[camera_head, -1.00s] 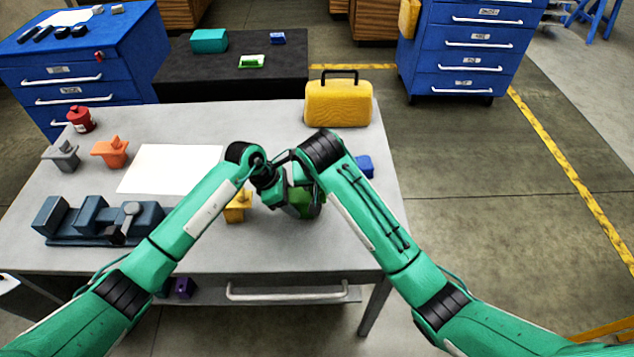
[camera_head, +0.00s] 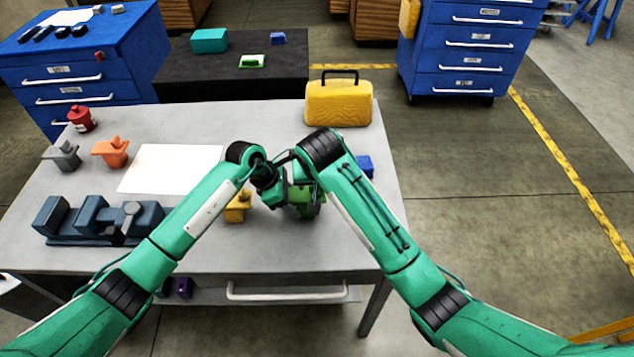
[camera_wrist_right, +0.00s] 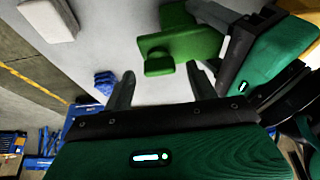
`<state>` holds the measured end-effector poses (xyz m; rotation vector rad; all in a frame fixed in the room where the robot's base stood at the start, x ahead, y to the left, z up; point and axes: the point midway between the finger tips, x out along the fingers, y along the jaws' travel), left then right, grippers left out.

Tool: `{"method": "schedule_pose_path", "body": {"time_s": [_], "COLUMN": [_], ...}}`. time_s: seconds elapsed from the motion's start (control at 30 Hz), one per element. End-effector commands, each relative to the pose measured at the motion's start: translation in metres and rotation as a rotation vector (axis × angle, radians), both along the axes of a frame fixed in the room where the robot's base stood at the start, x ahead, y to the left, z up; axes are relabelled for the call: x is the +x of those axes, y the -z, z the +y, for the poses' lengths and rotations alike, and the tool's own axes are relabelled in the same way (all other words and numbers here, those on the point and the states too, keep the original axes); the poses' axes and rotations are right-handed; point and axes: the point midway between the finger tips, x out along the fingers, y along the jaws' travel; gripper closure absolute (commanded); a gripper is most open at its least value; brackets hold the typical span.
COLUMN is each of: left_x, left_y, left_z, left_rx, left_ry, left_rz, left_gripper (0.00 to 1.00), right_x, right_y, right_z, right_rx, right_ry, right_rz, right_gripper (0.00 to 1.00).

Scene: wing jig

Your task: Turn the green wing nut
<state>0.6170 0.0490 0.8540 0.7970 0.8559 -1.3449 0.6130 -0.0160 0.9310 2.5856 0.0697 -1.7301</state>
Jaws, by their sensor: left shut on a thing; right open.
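The green wing nut piece (camera_head: 304,205) is on the grey table, right of middle, partly hidden by my wrists in the head view. In the right wrist view the green wing nut (camera_wrist_right: 180,42) shows a broad body with a smaller tab towards me. My left gripper (camera_wrist_right: 212,18) comes in from the upper right there and is shut on the green piece; the exact contact is partly hidden. In the head view my left gripper (camera_head: 285,198) is beside it. My right gripper (camera_wrist_right: 160,82) is open, its two fingers apart and empty, close to the tab.
A yellow piece (camera_head: 237,207) stands left of my left gripper, and a blue one (camera_head: 365,166) to the right. A yellow case (camera_head: 338,103) stands at the back. A dark vise (camera_head: 97,220), white sheet (camera_head: 170,168), and orange (camera_head: 111,151), grey (camera_head: 64,155) and red (camera_head: 81,119) pieces are left.

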Motion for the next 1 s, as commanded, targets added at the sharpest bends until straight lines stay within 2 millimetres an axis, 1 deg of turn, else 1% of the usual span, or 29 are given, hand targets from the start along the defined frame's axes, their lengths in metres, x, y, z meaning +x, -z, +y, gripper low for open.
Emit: {"method": "schedule_pose_path", "body": {"time_s": [0.03,0.2,0.3,0.4,0.6,0.83,1.0], "left_x": [0.0,0.0,0.0,0.0,0.0,0.0,0.001], "left_y": [-0.001,-0.001,-0.001,-0.001,-0.001,-0.001,0.002], "left_z": [0.0,-0.001,-0.001,-0.001,-0.001,0.0,0.0], "left_rx": [-0.001,-0.002,-0.002,-0.002,-0.002,-0.001,-0.001], "left_ry": [0.0,0.0,0.0,0.0,0.0,0.0,0.001], "left_rz": [-0.001,-0.001,-0.001,-0.001,-0.001,-0.001,-0.003], "left_gripper": [0.86,0.86,0.86,0.86,0.86,0.86,0.86], "right_x": [-0.002,-0.013,-0.019,-0.023,-0.025,-0.025,-0.025], "right_y": [-0.008,-0.035,-0.048,-0.057,-0.061,-0.061,-0.057], "right_z": [0.001,0.0,-0.001,-0.001,-0.001,-0.001,-0.001], "right_rx": [0.002,0.003,0.002,0.001,0.0,0.0,0.0], "right_ry": [-0.001,0.0,0.0,0.001,0.001,0.001,0.001], "right_rz": [-0.003,-0.004,-0.002,-0.001,0.0,0.0,0.0], "right_gripper": [0.42,0.42,0.42,0.42,0.42,0.42,0.42]}}
